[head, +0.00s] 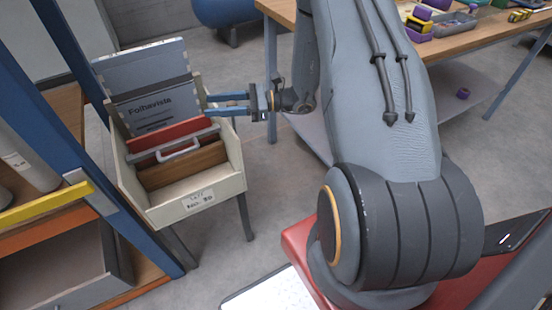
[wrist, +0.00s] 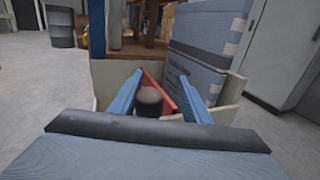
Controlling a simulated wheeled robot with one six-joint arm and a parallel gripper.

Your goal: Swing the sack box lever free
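The cream open-topped box (head: 215,185) stands on dark legs at the left in the head view, with a label on its front. A grey bar with a loop handle (head: 180,150) lies across its top; I cannot tell for sure that it is the lever. My gripper (head: 207,104) points left at the box's back right edge, its two blue fingers apart. In the wrist view the fingers (wrist: 160,93) are spread, and a dark round knob (wrist: 150,102) shows between them with gaps on both sides. Whether the knob belongs to the lever is unclear.
A red panel (head: 172,134) and a brown board stand inside the box; a grey-blue Folhavista stack (head: 150,90) rises at its back. A blue-framed shelf with a yellow bar (head: 45,206) is close on the left. A wooden table (head: 480,35) stands at the right. Floor between is clear.

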